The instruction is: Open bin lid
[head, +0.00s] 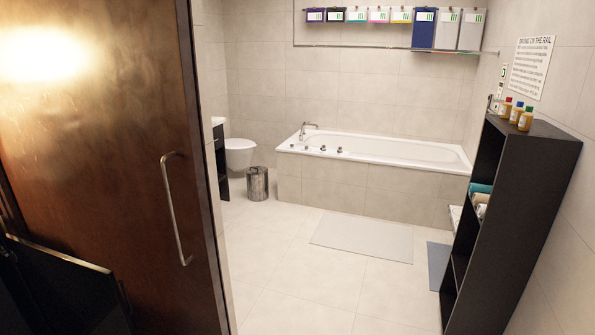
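A small metallic bin (258,184) stands on the tiled floor at the back of the bathroom, left of the bathtub. Its lid (257,171) looks closed, though it is small at this distance. The bin is well beyond the doorway, between the toilet and the tub. Neither of my grippers is in view.
A brown wooden door (95,150) with a metal handle (174,208) fills the left. A white bathtub (375,155) is at the back, a toilet (239,152) beside the bin. A dark shelf (520,200) stands right. Flat mats (362,240) lie on otherwise clear floor.

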